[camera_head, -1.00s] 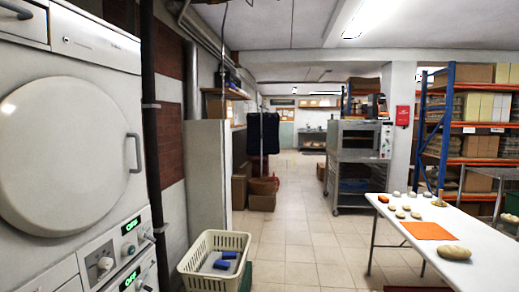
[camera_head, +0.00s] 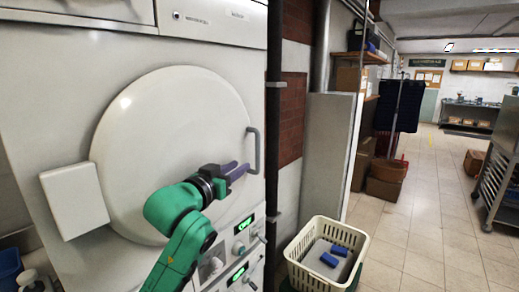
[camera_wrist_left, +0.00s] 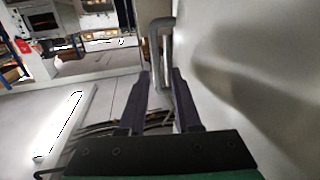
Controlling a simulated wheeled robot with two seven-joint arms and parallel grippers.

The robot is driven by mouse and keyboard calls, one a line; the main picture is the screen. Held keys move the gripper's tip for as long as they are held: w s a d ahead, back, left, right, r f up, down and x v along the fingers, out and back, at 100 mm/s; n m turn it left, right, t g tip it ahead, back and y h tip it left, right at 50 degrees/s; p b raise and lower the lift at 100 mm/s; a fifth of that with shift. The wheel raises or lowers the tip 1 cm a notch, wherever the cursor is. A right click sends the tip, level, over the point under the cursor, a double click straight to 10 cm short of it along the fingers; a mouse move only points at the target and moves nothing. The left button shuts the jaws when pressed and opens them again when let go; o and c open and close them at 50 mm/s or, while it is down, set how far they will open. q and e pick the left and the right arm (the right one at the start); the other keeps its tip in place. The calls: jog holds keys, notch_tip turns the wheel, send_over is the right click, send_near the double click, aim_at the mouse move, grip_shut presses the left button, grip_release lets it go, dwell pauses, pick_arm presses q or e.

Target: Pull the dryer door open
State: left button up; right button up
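The dryer (camera_head: 50,110) fills the left of the head view, with its round white door (camera_head: 160,120) shut. The grey door handle (camera_head: 255,150) is a vertical bar on the door's right edge. My left gripper (camera_head: 241,169) has purple fingers and is just left of and in front of the handle's lower part. In the left wrist view the gripper (camera_wrist_left: 161,75) is open, and the handle (camera_wrist_left: 162,45) runs in line with the gap between the fingertips. I cannot tell whether they touch it. My right gripper is not in view.
Dryer control panels with green displays (camera_head: 245,224) are below the door. A cream basket (camera_head: 300,275) with blue items stands on the floor to the right. A tall white cabinet (camera_head: 325,150) is behind it.

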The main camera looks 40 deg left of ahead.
aim_at(259, 152)
pick_arm(q)
jog(key=w+p, duration=0.1)
jog(key=w+r+p, duration=0.1)
jog(key=w, duration=0.1)
jog(key=w+r+p, duration=0.1)
jog(key=w, duration=0.1)
jog(key=shift+a, duration=0.1)
jog(key=p+x, duration=0.1)
jog(key=x, duration=0.4)
jog(key=f+p+x, duration=0.1)
jog(key=x, duration=0.2)
jog(key=shift+w+p, duration=0.15)
jog(key=shift+p, duration=0.2)
grip_shut()
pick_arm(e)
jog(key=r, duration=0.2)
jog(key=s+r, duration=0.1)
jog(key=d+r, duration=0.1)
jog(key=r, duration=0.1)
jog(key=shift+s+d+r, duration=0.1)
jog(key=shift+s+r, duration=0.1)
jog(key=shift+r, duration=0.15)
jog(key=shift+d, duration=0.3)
